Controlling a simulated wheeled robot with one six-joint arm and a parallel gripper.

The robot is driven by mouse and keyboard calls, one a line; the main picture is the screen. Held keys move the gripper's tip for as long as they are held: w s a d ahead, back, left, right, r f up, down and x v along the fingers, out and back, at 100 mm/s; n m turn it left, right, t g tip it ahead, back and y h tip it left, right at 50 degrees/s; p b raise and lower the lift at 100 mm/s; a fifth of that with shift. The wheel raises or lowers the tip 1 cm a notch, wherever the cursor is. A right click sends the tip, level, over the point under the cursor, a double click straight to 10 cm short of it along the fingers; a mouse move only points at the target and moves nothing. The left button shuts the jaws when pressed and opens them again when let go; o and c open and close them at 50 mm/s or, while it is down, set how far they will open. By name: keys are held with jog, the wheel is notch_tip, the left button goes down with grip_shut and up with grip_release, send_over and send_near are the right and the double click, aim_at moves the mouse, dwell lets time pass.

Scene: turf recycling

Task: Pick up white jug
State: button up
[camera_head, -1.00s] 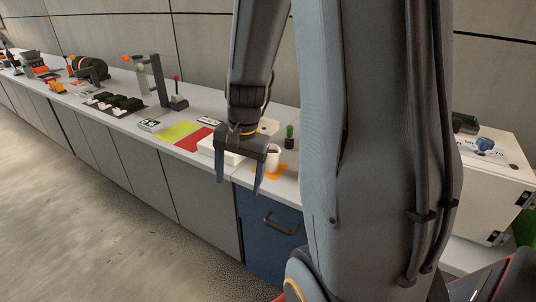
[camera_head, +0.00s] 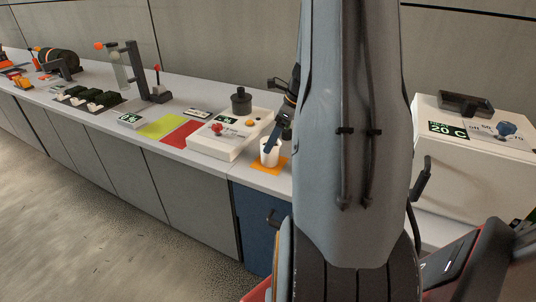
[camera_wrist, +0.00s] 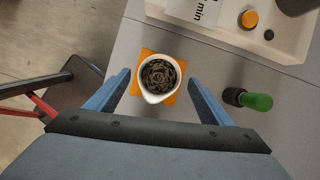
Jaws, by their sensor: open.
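The white jug (camera_head: 269,153) stands upright on an orange mat (camera_head: 274,168) near the counter's front edge. In the wrist view the jug (camera_wrist: 158,79) shows from above, with a spout toward my gripper and dark, lumpy contents inside. My gripper (camera_wrist: 158,82) is open, with one blue finger to each side of the jug and gaps between; the jug appears just ahead of the fingertips. In the head view my gripper (camera_head: 274,142) is at the jug, partly hidden behind my arm.
A white device (camera_head: 228,134) with red and orange buttons stands close left of the jug. A green-capped item (camera_wrist: 254,101) stands to the right in the wrist view. Red (camera_head: 182,135) and yellow (camera_head: 161,126) mats lie further left. A white box (camera_head: 468,150) stands at right.

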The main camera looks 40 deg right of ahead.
jog(key=p+x, duration=0.1)
jog(key=x, duration=0.6)
jog(key=shift+a+f+p, duration=0.15)
jog(key=shift+a+p, duration=0.05)
jog(key=shift+p, duration=0.2)
jog(key=c, duration=1.2)
